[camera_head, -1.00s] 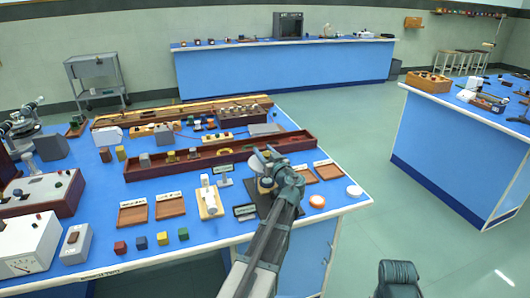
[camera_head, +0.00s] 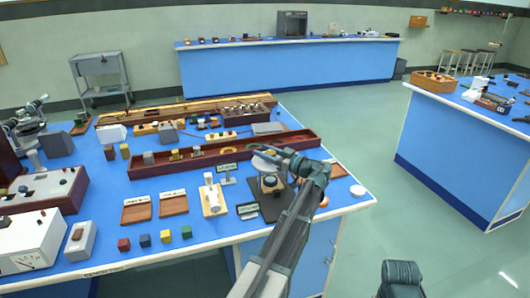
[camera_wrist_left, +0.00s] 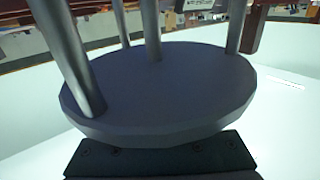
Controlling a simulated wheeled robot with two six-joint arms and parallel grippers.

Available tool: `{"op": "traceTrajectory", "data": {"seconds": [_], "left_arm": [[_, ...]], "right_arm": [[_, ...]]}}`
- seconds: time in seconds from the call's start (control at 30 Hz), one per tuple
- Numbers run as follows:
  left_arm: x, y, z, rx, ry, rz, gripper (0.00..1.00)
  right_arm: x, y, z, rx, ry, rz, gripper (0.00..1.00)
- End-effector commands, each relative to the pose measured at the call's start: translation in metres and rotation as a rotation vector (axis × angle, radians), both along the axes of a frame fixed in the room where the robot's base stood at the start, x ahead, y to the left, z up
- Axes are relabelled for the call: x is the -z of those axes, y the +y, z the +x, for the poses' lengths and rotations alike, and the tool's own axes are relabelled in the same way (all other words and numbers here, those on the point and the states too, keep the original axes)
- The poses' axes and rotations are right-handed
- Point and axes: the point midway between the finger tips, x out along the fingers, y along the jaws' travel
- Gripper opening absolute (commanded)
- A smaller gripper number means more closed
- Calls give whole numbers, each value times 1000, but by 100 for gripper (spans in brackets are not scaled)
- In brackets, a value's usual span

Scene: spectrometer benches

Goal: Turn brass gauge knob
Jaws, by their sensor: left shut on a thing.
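The brass gauge (camera_head: 269,183) stands on a dark square base (camera_head: 268,207) near the right front of the blue bench, in the head view. A pale round disc (camera_head: 264,162) shows at its top. My left gripper (camera_head: 267,153) reaches over it from the right and is shut at the top of the gauge; the knob itself is hidden by the jaws. In the left wrist view a dark round plate (camera_wrist_left: 160,90) with several metal posts fills the middle, very close; the fingertips cannot be made out there.
A white-bodied device on a wooden base (camera_head: 212,197) stands left of the gauge, with a small dark label plate (camera_head: 246,209) between. A long dark red tray (camera_head: 225,155) runs behind. A white round lid (camera_head: 357,190) lies by the bench's right corner.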

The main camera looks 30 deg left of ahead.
Motion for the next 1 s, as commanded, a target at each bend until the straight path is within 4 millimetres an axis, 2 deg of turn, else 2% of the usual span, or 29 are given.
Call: {"op": "traceTrajectory", "data": {"seconds": [0.37,0.4,0.53,0.87,1.0], "left_arm": [[0,0,0,-4,0,0,0],[0,0,0,-4,0,0,54],[0,0,0,-4,0,0,78],[0,-2,0,-3,0,0,78],[0,-18,-2,-1,0,0,78]], "right_arm": [[0,0,0,0,0,0,50],[0,0,0,0,0,0,50],[0,0,0,0,0,0,50],[0,0,0,0,0,0,50],[0,0,0,0,0,0,50]]}}
